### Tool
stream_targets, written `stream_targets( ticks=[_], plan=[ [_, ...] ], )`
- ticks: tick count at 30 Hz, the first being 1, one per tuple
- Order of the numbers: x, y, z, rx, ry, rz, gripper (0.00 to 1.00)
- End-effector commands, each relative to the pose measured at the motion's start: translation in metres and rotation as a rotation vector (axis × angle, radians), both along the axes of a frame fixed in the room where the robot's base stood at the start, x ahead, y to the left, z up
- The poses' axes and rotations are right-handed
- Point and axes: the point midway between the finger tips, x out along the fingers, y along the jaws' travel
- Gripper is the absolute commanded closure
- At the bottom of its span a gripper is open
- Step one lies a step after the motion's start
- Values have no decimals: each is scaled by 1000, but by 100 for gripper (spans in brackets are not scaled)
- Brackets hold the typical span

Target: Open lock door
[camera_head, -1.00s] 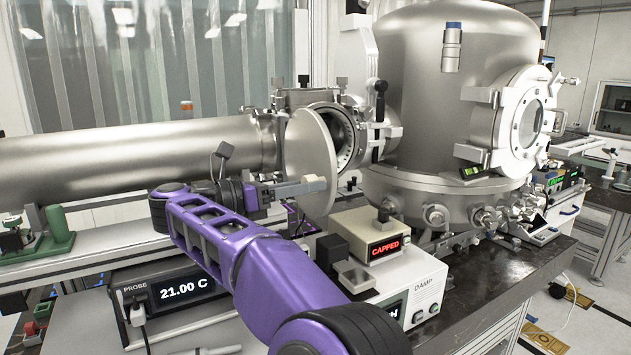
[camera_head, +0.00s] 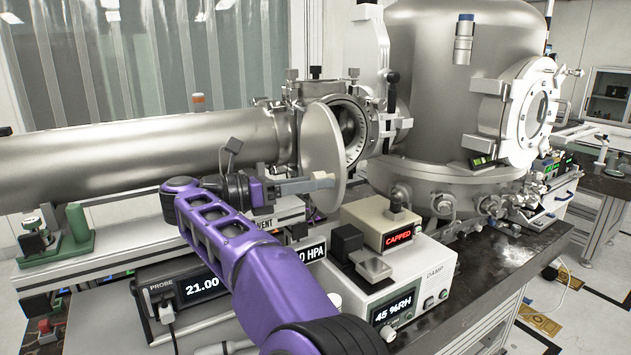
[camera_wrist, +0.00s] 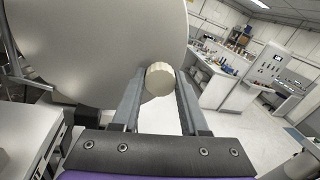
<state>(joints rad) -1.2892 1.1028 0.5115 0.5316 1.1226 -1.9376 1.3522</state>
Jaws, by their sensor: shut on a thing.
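The lock door is a round grey metal disc (camera_head: 318,148) at the end of the long horizontal tube, in the middle of the head view. It stands ajar, apart from the round port (camera_head: 352,134) behind it, whose inner rim shows. My gripper (camera_head: 318,182) is at the lower part of the door's outer face. In the wrist view my gripper (camera_wrist: 158,88) is shut on a pale round knob (camera_wrist: 160,76), with one finger on each side. The door (camera_wrist: 95,50) fills the upper left of that view. The hinge is not clearly visible.
A large steel chamber (camera_head: 425,110) stands right of the port. Below the door are a "CAPPED" box (camera_head: 385,222) and a damp readout unit (camera_head: 410,290). A probe readout (camera_head: 195,285) stands left of my arm. Open floor (camera_wrist: 228,125) shows at right in the wrist view.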

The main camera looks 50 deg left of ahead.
Motion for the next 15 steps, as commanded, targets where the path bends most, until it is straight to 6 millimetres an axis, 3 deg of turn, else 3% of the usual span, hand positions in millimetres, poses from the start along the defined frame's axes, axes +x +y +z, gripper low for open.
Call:
stream_targets(
  ticks=[10,11,15],
  plan=[
    [1,0,6,5,-10,3,100],
    [1,0,6,5,-10,3,51],
    [1,0,4,3,-8,1,26]
  ],
)
